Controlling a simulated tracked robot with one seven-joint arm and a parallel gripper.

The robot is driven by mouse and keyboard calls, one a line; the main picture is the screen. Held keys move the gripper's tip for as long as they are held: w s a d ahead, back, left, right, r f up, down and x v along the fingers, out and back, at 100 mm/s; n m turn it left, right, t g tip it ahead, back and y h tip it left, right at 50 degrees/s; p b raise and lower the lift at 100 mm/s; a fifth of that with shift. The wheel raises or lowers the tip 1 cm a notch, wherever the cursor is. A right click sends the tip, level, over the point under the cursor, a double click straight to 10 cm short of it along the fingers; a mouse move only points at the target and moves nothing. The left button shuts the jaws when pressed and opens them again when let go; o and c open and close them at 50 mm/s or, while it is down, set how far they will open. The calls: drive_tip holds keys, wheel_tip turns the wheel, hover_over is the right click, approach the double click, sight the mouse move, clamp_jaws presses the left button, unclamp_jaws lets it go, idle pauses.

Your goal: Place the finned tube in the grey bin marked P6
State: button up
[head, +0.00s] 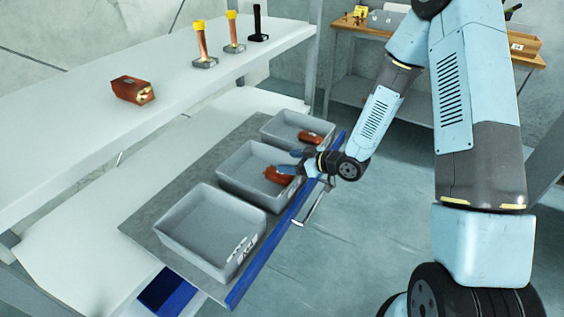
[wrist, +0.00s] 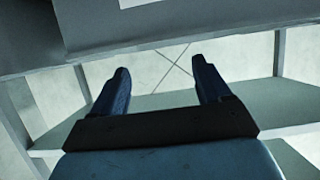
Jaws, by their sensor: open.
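Three grey bins stand in a row on a grey mesh belt: a near bin (head: 180,240), a middle bin (head: 232,160) and a far bin (head: 275,125). The near bin's front mark is too small to read; I cannot tell which bin is P6. A red-brown piece (head: 276,175) lies in the middle bin and another (head: 310,137) in the far bin. I cannot tell which piece is the finned tube. My gripper (head: 289,162) is at the middle bin's right side, by its piece. In the wrist view my gripper (wrist: 161,72) is open, nothing between its fingers.
A white shelf (head: 60,130) above the belt holds a red-brown block (head: 133,90), two yellow-topped copper pieces (head: 202,45) and a black upright piece (head: 258,25). A blue rail (head: 290,215) edges the belt. A wooden bench (head: 380,28) stands behind. The near bin is empty.

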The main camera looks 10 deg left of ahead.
drive_tip(key=v, duration=0.7)
drive_tip(key=shift+d, duration=0.2)
drive_tip(key=shift+r, duration=0.15)
drive_tip(key=w+d+r+m+t+h, duration=0.25)
drive_tip(key=d+r+m+h, duration=0.35)
drive_tip(key=d+r+h, duration=0.85)
drive_tip(key=s+d+r+m+g+y, duration=0.1)
drive_tip(key=s+d+r+m, duration=0.2)
drive_tip(key=s+r, duration=0.5)
drive_tip(key=s+d+r+m+g+y, duration=0.1)
drive_tip(key=s+d+r+m, duration=0.3)
drive_tip(key=s+r, duration=0.5)
drive_tip(key=s+d, duration=0.1)
drive_tip(key=s, duration=0.7)
drive_tip(key=shift+d+r, duration=0.2)
drive_tip(key=shift+r, duration=0.1)
